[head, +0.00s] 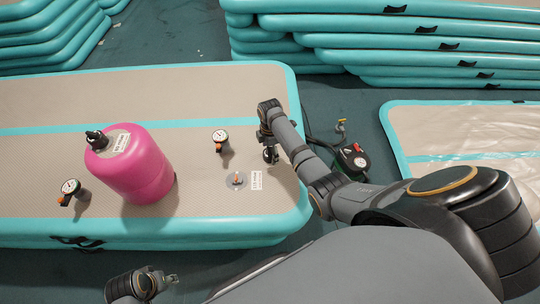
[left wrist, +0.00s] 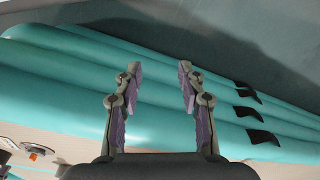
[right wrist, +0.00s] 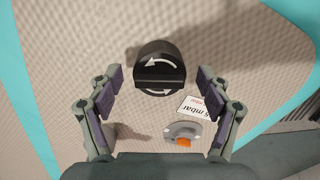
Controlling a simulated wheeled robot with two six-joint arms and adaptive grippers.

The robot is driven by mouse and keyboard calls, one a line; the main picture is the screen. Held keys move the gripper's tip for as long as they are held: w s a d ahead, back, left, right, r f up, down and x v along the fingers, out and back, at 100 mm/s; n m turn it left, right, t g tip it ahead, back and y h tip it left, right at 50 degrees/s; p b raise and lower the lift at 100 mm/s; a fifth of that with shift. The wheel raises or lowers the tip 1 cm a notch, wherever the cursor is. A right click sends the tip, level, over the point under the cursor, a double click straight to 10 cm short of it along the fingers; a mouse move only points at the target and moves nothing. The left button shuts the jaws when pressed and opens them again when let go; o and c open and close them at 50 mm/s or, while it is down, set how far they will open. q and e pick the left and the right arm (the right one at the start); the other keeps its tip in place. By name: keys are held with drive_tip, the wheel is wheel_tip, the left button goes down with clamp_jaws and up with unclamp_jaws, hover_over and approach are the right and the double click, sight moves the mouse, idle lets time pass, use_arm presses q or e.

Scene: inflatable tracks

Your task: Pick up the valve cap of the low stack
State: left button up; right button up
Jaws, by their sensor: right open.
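The low stack (head: 60,200) is a tan-topped inflatable mat with teal sides. The valve cap (right wrist: 160,70), black with white turning arrows, stands on the mat; in the head view it is the dark shape (head: 270,156) below my right wrist. My right gripper (right wrist: 157,78) is open, with a finger on either side of the cap and gaps showing between. I cannot tell how deep the fingers reach. A grey valve with an orange centre (head: 237,180) lies near it, also in the right wrist view (right wrist: 183,132). My left gripper (left wrist: 159,75) is open and empty beside the stack's teal side.
A pink cylinder (head: 140,170) with a black top stands on the mat. Two gauges (head: 220,136) (head: 70,187) stand on it too. A label (head: 256,180) lies by the valve. A black device (head: 354,158) sits on the floor to the right. Taller stacks (head: 430,42) are behind.

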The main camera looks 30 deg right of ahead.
drive_tip(key=c, duration=1)
drive_tip(key=shift+c, duration=0.2)
